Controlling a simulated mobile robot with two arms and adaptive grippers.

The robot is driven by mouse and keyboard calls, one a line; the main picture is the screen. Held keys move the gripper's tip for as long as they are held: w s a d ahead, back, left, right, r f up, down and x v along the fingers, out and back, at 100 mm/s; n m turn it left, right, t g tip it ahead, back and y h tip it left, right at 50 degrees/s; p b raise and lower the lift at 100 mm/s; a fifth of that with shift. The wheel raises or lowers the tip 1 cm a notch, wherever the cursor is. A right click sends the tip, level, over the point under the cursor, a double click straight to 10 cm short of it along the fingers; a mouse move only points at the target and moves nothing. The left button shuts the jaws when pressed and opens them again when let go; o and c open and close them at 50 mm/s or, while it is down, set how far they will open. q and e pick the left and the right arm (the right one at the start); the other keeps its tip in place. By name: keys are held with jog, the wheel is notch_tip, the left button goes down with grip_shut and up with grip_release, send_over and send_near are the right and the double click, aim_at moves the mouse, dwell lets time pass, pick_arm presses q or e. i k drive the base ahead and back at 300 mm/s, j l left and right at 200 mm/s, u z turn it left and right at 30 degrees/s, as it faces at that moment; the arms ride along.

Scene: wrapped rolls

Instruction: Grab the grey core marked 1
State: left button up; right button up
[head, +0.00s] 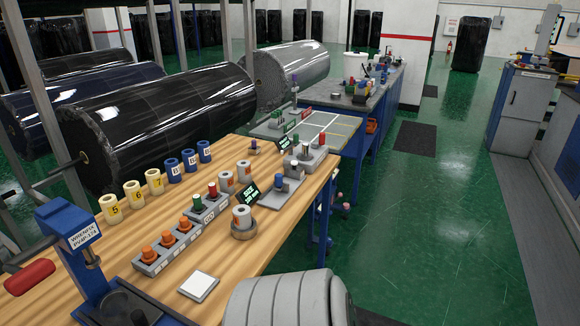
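Three grey cores with reddish marks stand on the wooden table (110,243). Two are close together near its middle, a left one (226,183) and a right one (244,172). A third grey core (241,218) stands nearer, on a round base (244,234) by the table's right edge. The marks are too small to read, so I cannot tell which one is marked 1. All three look upright. Neither of my grippers is in view.
Yellow cores (134,194) and blue cores (189,161) line the far left edge. A grey block with orange knobs (168,240), a small dark display (252,188) and a grey fixture (280,186) stand nearby. A blue press (80,255) is at front left. A white pad (199,286) lies in front.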

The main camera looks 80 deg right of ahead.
aim_at(242, 216)
jog(key=z, duration=2.35)
jog(key=i+l+u, duration=0.15)
jog(key=l, duration=0.2)
jog(key=i+l+u, duration=0.15)
jog(key=l, duration=0.25)
jog(key=i+l+u, duration=0.2)
jog(key=l, duration=0.2)
jog(key=l+u, duration=0.15)
jog(key=l, duration=0.25)
